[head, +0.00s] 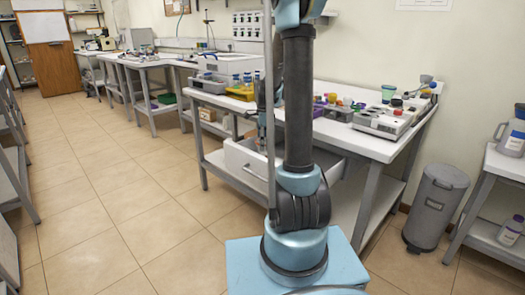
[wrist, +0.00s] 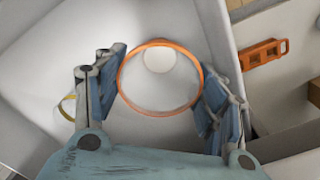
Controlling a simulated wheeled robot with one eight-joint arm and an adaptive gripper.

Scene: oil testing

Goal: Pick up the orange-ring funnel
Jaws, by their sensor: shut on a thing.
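The orange-ring funnel (wrist: 160,111) shows in the wrist view as an orange rim around a pale interior, with a light round spot near its far side. My gripper (wrist: 160,95) has its blue-grey fingers on both sides of the rim, and it is shut on the funnel. The funnel appears to be inside or just above a white drawer; its height over the drawer floor is hard to tell. In the head view the open white drawer (head: 240,158) sits under the table, and my arm hides the funnel there.
A yellow-ringed item (wrist: 68,107) lies left of my gripper, partly hidden. An orange slotted piece (wrist: 262,53) is at the right, beyond the drawer wall. The white table (head: 330,130) carries bottles and instruments above the drawer. A grey bin (head: 436,205) stands at right; the floor at left is clear.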

